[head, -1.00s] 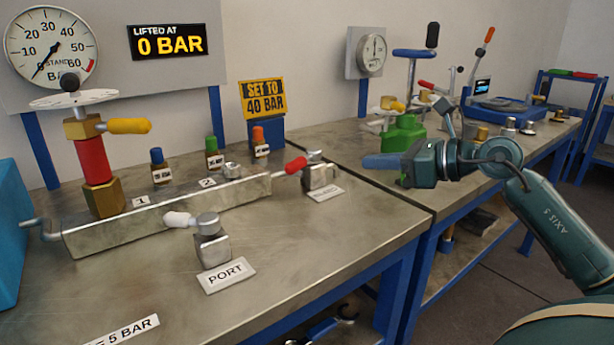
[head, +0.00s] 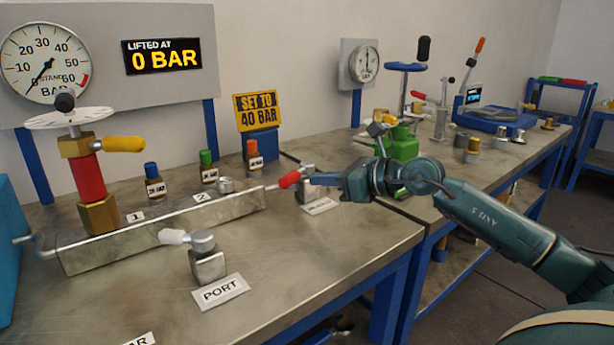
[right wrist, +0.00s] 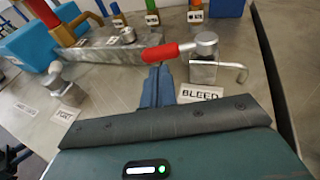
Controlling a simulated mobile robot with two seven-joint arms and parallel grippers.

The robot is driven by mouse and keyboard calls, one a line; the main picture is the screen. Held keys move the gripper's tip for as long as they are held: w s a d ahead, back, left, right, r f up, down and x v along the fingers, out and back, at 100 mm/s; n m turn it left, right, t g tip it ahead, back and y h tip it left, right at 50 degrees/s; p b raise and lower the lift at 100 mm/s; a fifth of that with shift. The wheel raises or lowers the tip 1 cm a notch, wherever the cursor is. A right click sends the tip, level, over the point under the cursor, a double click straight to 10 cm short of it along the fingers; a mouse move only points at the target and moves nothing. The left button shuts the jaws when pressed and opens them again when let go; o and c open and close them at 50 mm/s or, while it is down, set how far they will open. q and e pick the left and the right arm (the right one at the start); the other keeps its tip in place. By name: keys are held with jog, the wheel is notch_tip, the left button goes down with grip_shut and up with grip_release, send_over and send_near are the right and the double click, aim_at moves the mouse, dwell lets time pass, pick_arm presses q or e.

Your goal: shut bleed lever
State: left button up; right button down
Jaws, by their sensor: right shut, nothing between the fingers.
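The bleed lever (head: 292,178) has a red grip and points left from its metal valve block. In the right wrist view the red lever (right wrist: 160,52) joins a round silver cap on the bleed valve block (right wrist: 204,66), behind a label reading BLEED (right wrist: 200,93). My right gripper (head: 314,179) is shut and empty, with its blue fingertips close to the red grip. In the right wrist view the fingertips (right wrist: 158,72) lie just below the grip; whether they touch it I cannot tell. In the head view my gripper partly hides the valve block. My left gripper is out of view.
A port valve (head: 208,262) with a white lever stands at the front. A long metal manifold (head: 165,232) carries a red and brass relief valve (head: 90,180) with a yellow lever. The display (head: 162,57) reads 0 BAR. Bare bench lies right of the port valve.

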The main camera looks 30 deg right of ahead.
aim_at(294, 180)
jog(key=x, duration=0.3)
jog(key=shift+r+p, duration=0.1)
jog(key=shift+p, duration=0.2)
jog(key=shift+w+a, duration=0.2)
jog(key=shift+w, duration=0.2)
jog(key=shift+w+f, duration=0.1)
jog(key=shift+f, duration=0.15)
jog(key=shift+a, duration=0.1)
